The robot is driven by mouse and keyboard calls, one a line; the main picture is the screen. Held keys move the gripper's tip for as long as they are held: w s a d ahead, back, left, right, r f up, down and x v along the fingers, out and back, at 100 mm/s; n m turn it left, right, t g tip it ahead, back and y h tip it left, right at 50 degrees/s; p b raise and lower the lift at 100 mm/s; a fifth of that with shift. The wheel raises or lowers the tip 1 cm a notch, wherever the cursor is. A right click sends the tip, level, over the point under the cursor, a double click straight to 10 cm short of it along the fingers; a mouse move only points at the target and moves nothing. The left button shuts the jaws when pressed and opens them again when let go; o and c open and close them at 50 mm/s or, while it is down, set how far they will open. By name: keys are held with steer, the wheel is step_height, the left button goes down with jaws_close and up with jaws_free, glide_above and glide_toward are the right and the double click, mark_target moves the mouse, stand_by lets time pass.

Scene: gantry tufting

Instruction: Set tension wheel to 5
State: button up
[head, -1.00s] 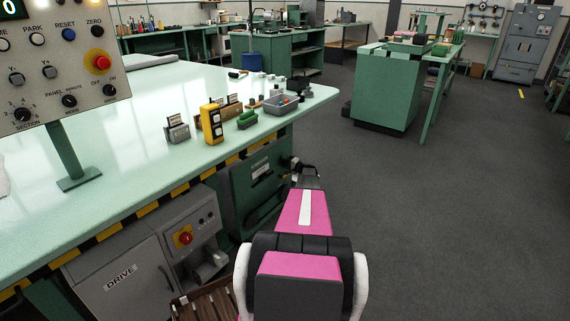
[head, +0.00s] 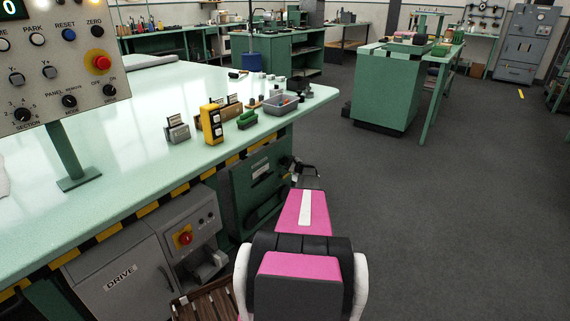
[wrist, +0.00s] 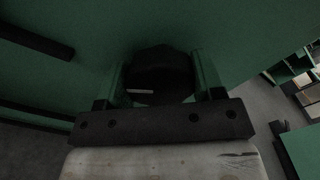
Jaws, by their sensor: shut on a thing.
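In the wrist view, a dark, faceted round knob (wrist: 160,72), which I take for the tension wheel, sits on a green panel. A short white mark shows on its lower left. My gripper (wrist: 160,80) is shut on it, with one green finger on each side. No scale numbers are readable, so I cannot tell the setting. In the head view, my gripper (head: 297,166) is at the end face of the green machine housing (head: 258,180), below the table edge. The wheel is hidden there.
The pale green table (head: 130,130) with its striped edge is on the left. The grey drive cabinet (head: 130,285) with a red button stands below it. A control panel (head: 60,70) rises at upper left. A green bench (head: 385,90) stands beyond. Floor to the right is clear.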

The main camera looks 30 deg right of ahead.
steer(key=shift+d+m, duration=0.1)
steer(key=shift+m, duration=0.5)
steer(key=shift+f, duration=0.1)
steer(key=o, duration=0.9)
steer(key=v, duration=1)
steer(key=shift+s+d, duration=0.15)
steer(key=shift+s, duration=0.2)
